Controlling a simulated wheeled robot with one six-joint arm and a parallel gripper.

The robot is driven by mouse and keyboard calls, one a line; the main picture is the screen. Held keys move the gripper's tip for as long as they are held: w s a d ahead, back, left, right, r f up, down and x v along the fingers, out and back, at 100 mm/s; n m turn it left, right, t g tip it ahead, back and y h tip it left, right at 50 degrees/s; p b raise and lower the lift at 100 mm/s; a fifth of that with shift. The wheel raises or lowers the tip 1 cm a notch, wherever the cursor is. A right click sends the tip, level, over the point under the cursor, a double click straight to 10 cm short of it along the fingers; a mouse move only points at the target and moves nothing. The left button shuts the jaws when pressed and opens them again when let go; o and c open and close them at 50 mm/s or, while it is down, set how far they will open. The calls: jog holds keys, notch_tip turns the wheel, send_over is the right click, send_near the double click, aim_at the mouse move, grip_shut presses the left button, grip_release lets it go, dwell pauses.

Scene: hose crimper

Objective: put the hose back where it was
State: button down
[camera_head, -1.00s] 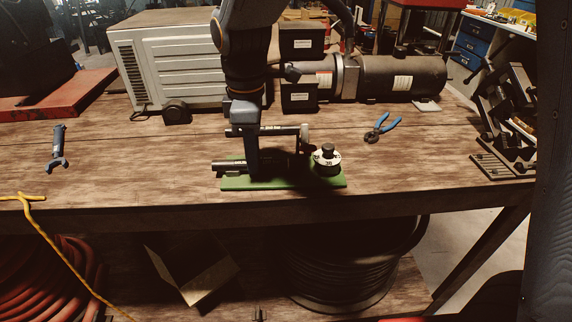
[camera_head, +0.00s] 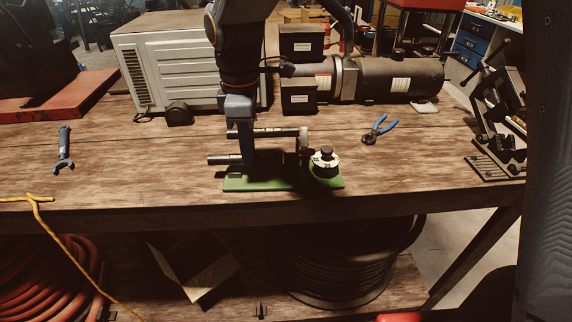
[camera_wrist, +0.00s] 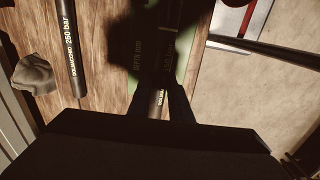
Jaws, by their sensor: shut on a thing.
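A dark hose (camera_head: 221,160) lies level above the left part of the crimper's green base (camera_head: 282,184), its left end sticking out past it. My gripper (camera_head: 247,162) points down and is shut on this hose. In the wrist view the hose (camera_wrist: 165,45), with pale lettering, runs between the gripper's dark fingers (camera_wrist: 160,100). The hose's right end is in shadow, so I cannot tell whether it touches the crimper. A white dial with a black knob (camera_head: 326,158) stands at the base's right end.
A second dark tube (camera_head: 265,133) lies behind, marked "250 bar" in the wrist view (camera_wrist: 70,45). Blue-handled pliers (camera_head: 380,130) lie right, a wrench (camera_head: 64,150) left. A grey unit (camera_head: 185,70) and a motor (camera_head: 400,78) stand behind. Bare tabletop lies left of the crimper.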

jog(key=shift+r+p, duration=1.9)
jog(key=shift+r, duration=0.45)
